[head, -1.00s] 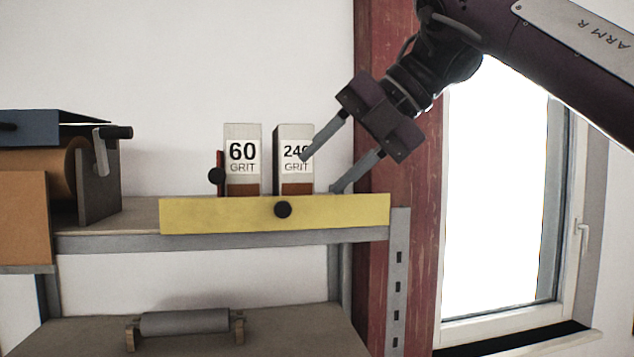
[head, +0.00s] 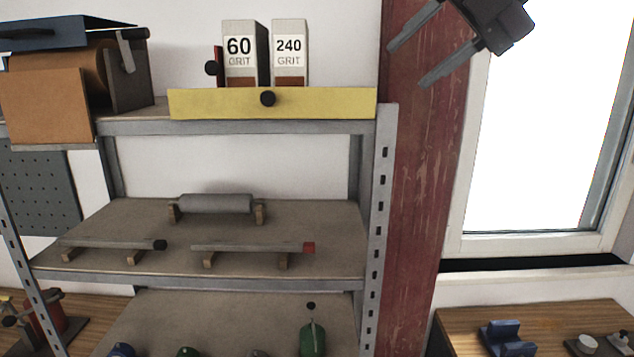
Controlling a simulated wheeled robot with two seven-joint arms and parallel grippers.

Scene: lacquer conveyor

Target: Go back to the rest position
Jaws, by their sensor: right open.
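My right gripper (head: 432,52) is at the upper right, in front of the red post and the window edge. Its two grey fingers are apart with nothing between them. It is clear of the shelf, to the right of the grit boxes. The 60 grit box (head: 239,52) and the 240 grit box (head: 290,55) stand upright on the top shelf behind a yellow front board (head: 325,103) with a black knob. My left gripper is not in the picture.
A metal shelf rack (head: 385,220) fills the middle. A grey roller (head: 215,204) and two bars on wooden blocks lie on its middle shelf. A brown box (head: 50,95) sits at the upper left. A wooden table (head: 460,322) stands at the lower right, below the window.

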